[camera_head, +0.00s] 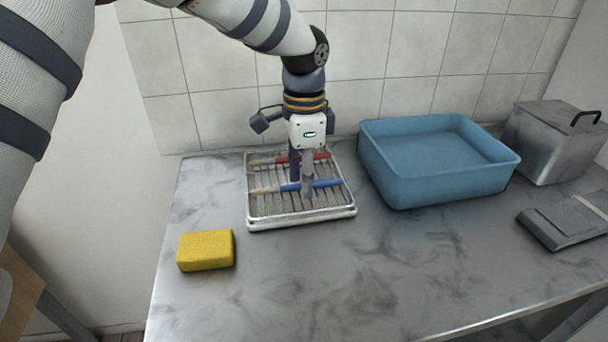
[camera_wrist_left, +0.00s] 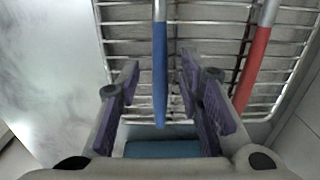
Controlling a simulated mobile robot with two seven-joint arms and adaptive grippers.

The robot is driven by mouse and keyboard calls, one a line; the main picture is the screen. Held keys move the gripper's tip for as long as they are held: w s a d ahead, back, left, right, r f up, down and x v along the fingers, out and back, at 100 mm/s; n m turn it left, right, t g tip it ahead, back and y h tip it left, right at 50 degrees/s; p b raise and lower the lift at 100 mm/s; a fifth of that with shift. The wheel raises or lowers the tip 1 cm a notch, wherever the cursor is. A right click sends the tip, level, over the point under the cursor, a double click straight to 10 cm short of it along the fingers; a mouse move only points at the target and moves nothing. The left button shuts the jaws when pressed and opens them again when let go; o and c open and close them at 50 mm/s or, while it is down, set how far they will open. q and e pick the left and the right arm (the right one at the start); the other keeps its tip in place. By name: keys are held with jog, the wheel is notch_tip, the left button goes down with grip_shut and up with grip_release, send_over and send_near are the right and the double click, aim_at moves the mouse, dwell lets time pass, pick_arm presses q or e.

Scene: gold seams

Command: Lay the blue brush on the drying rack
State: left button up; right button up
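The blue brush (camera_head: 326,183) lies across the wires of the drying rack (camera_head: 262,221), its handle end toward the blue tub. My left gripper (camera_head: 301,190) points down over the brush. In the left wrist view the blue handle (camera_wrist_left: 160,80) runs between the two purple-padded fingers, with a gap on each side, so the gripper is open. The red brush (camera_head: 320,157) lies on the rack behind the blue one, and it also shows in the left wrist view (camera_wrist_left: 252,65). My right gripper is not in view.
A blue tub (camera_head: 395,185) stands close to the rack's right. A yellow sponge (camera_head: 206,250) lies front left. A grey metal box (camera_head: 545,145) and a flat grey object (camera_head: 565,222) are at the right. The table's front middle is clear; a tiled wall is behind.

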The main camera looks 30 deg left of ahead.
pick_arm(q)
notch_tip(320, 180, up, 12)
jog(key=shift+r, duration=0.15)
dwell(0.5)
